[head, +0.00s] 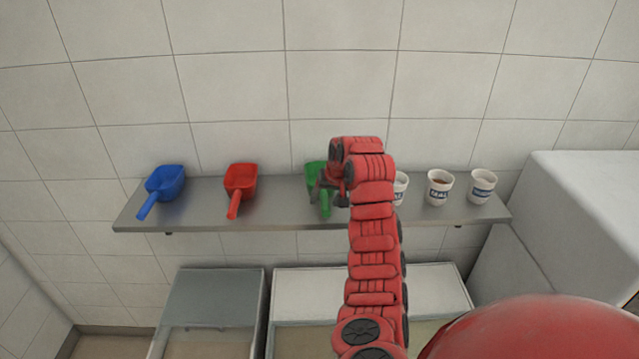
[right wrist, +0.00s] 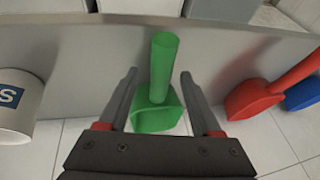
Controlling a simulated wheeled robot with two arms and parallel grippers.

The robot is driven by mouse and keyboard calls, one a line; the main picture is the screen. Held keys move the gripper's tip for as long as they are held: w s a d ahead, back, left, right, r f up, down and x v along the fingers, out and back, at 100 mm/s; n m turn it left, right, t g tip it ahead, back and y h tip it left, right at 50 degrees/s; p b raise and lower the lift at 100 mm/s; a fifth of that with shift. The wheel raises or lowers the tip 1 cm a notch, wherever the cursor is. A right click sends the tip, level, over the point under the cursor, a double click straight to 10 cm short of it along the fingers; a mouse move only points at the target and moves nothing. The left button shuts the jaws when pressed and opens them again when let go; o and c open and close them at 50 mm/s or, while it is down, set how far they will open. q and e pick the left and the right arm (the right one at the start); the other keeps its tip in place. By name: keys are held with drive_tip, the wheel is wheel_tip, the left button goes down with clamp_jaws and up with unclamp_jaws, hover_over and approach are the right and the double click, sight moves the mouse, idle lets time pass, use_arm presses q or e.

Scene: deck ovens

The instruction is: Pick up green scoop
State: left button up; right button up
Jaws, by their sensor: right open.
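The green scoop (head: 316,175) lies on the wall shelf in the head view, partly hidden behind my right gripper. In the right wrist view the green scoop (right wrist: 158,112) stands out between my fingers, its handle pointing up in the picture towards the shelf's front edge. My right gripper (head: 332,196) is at the scoop; in the right wrist view its two fingers (right wrist: 158,80) are open, one on each side of the scoop, with gaps between them and the handle. My left gripper is not in view.
The metal shelf (head: 282,215) also holds a blue scoop (head: 164,183), a red scoop (head: 240,182) and white cups (head: 438,192), one partly behind my arm. In the right wrist view the red scoop (right wrist: 255,98) and a white cup (right wrist: 18,108) flank the gripper. A white cabinet (head: 590,200) stands at right.

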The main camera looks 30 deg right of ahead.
drive_tip(key=x, duration=0.2)
drive_tip(key=shift+w+d+f, duration=0.15)
drive_tip(key=shift+w+f, duration=0.1)
drive_tip(key=shift+w, duration=0.1)
drive_tip(key=shift+s+r, duration=0.25)
drive_tip(key=shift+c, duration=0.3)
drive_tip(key=shift+s+a+r, duration=0.15)
drive_tip(key=shift+s+a, duration=0.05)
drive_tip(key=shift+a, duration=0.05)
drive_tip(key=shift+c, duration=2.5)
drive_tip(key=shift+w+d, duration=0.1)
drive_tip(key=shift+w, duration=0.05)
clamp_jaws()
